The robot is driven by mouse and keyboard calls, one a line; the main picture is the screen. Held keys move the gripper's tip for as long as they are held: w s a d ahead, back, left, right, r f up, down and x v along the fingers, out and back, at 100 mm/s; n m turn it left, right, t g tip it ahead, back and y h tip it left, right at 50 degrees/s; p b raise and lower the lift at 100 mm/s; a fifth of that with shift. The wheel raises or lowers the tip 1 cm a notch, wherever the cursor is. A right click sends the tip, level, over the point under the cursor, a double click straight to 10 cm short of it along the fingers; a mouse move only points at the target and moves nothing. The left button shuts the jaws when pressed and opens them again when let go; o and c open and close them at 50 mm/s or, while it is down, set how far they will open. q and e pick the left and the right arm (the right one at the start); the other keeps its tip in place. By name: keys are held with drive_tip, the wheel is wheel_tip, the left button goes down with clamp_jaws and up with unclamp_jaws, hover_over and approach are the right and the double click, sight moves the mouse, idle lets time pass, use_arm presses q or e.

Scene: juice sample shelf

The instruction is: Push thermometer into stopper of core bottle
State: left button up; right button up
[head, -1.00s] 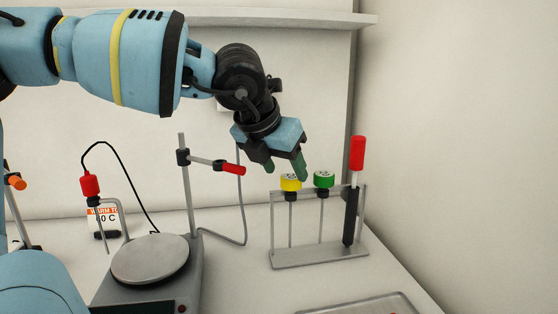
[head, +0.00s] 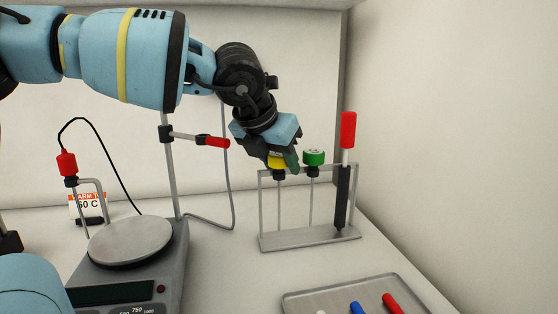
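My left gripper (head: 281,160) reaches down over the rack from the upper left. Its fingers are around the yellow-headed dial thermometer (head: 277,164), whose thin stem still hangs in the metal rack (head: 310,237). I cannot tell whether the fingers press on the yellow head or only straddle it. A green-headed thermometer (head: 314,158) hangs beside it to the right. A red-handled rod with a black lower part (head: 347,130) stands at the rack's right end. No bottle with a stopper shows. My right gripper is not in view.
A hotplate (head: 130,242) with a stand and red-tipped clamp (head: 215,142) stands left of the rack. A red-topped probe (head: 67,163) and a label card (head: 87,207) are further left. A tray (head: 300,296) holds small coloured pieces in front.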

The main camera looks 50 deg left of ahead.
use_arm(q)
drive_tip(key=c, duration=0.7)
drive_tip(key=shift+r, duration=0.6)
idle(0.5)
drive_tip(key=shift+r+p, duration=0.4)
drive_tip(key=shift+r, duration=0.05)
drive_tip(key=shift+r+p, duration=1.3)
drive_tip(key=shift+r, duration=1)
drive_tip(key=shift+r+p, duration=0.8)
drive_tip(key=shift+r, duration=0.6)
drive_tip(key=shift+r+p, duration=1.5)
drive_tip(key=shift+r, duration=1.05)
